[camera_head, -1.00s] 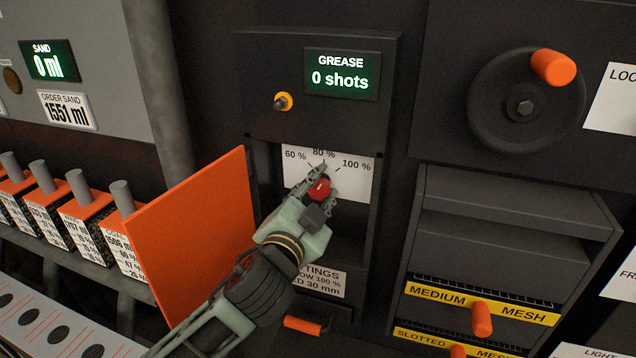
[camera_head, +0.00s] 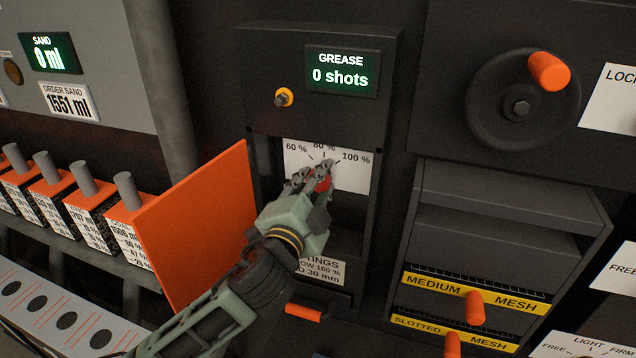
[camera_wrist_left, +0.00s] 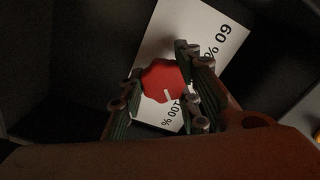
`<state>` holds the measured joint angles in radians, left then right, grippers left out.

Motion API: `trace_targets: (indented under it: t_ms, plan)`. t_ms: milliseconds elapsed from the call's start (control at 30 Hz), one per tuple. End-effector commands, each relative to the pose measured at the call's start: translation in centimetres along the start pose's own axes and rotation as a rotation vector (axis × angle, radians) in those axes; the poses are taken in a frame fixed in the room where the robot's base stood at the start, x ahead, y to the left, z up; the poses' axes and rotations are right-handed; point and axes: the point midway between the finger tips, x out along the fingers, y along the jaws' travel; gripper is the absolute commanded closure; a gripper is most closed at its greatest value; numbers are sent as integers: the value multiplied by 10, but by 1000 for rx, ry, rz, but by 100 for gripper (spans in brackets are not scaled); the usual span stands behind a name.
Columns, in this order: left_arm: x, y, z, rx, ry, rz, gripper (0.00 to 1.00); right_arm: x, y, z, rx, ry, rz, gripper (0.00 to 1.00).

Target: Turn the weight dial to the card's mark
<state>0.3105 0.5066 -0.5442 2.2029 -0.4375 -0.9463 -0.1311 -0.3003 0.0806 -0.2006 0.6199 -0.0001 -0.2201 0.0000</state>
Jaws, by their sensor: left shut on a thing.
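The weight dial (camera_head: 322,184) is a small red knob on a white scale plate (camera_head: 353,178) marked 60 %, 80 % and 100 %. My left gripper (camera_head: 316,176) is shut on the dial, its fingers on either side of it. In the left wrist view the dial (camera_wrist_left: 160,80) sits between the fingers (camera_wrist_left: 165,88). Its short white line points roughly toward the 100 % label; a finger covers the area of the 80 % mark. My right gripper is not in view.
An open orange door (camera_head: 205,225) stands left of my left arm. A handwheel (camera_head: 517,105) and orange-handled mesh drawers (camera_head: 475,305) are at right.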

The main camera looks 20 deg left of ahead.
Motion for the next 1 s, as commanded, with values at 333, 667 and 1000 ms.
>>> trace_targets:
  t_ms: [333, 667, 1000]
  plan:
    - [0, 8, 3, 0, -7, 17, 54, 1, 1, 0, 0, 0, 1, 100]
    - [-11, 5, 1, -2, -3, 10, 54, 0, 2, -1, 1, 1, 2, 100]
    - [-65, 7, 2, 0, -6, 15, 54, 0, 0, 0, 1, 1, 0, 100]
